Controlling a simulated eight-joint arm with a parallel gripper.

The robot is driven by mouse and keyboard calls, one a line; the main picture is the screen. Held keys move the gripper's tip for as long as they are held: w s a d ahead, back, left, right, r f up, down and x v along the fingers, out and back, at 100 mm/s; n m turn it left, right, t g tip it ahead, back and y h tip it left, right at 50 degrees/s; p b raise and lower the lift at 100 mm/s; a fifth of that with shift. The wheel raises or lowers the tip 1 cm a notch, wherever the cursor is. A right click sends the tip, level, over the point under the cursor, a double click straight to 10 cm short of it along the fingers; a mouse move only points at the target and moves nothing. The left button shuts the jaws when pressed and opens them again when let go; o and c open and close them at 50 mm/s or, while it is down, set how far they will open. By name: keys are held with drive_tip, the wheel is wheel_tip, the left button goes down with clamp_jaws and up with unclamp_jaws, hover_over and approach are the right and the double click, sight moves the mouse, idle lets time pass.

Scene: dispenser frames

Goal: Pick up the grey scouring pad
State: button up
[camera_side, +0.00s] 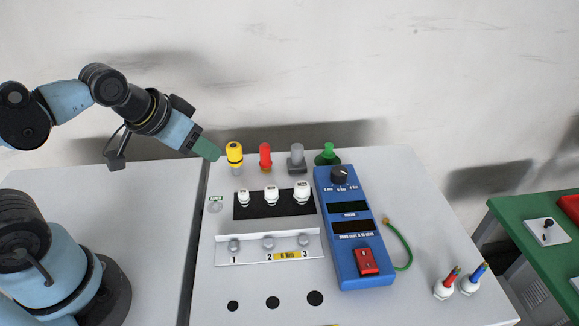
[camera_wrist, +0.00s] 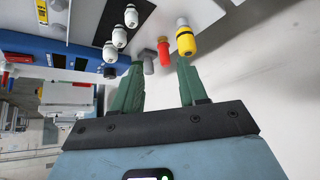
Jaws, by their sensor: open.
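I cannot make out a grey scouring pad in either view. The nearest grey thing is a knob-like piece on a square base (camera_side: 297,158), at the back of the white panel between a red piece and a green one; it also shows in the wrist view (camera_wrist: 148,60). My gripper (camera_side: 213,152) is in the air at the panel's back left, left of the yellow-topped piece (camera_side: 235,154). In the wrist view, my gripper's green fingers (camera_wrist: 160,63) are apart with nothing held between them.
A red piece (camera_side: 265,156) and a green piece (camera_side: 328,154) stand in the back row. White numbered pieces (camera_side: 271,193) stand on a black strip. A blue meter box (camera_side: 352,235) is right of them.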

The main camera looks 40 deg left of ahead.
drive_tip(key=o, duration=0.3)
drive_tip(key=shift+o, duration=0.2)
drive_tip(key=w+d+r+g, duration=0.2)
drive_tip(key=w+r+g, duration=0.3)
drive_tip(key=w, duration=0.7)
drive_tip(key=g, duration=0.2)
approach(297, 145)
wheel_tip(297, 145, down, 11)
drive_tip(key=shift+r, duration=0.1)
idle(0.3)
